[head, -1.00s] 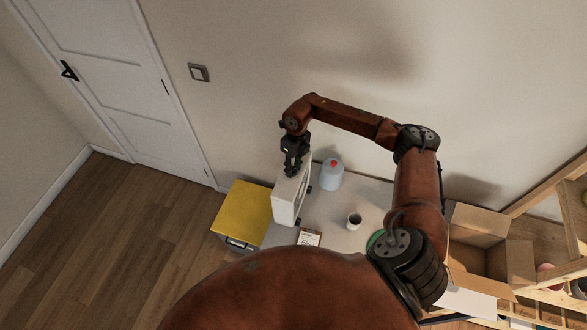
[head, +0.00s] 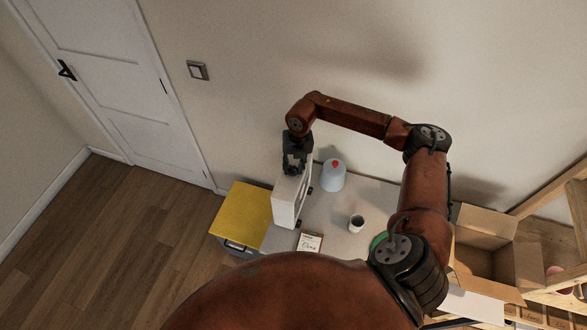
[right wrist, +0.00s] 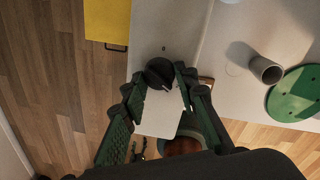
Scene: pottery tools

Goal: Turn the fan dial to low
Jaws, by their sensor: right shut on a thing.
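The fan is a white upright box (head: 286,205) at the left end of the table in the head view. Its top face (right wrist: 172,118) shows in the right wrist view, with a round black dial (right wrist: 158,72) on it. My right gripper (right wrist: 160,76) points down over the fan and is shut on the dial, with one finger on each side. In the head view the right gripper (head: 295,170) hides the dial. I cannot read the dial's setting.
A yellow-topped cabinet (head: 243,213) stands left of the fan. An open cardboard box (head: 484,222) is at right.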

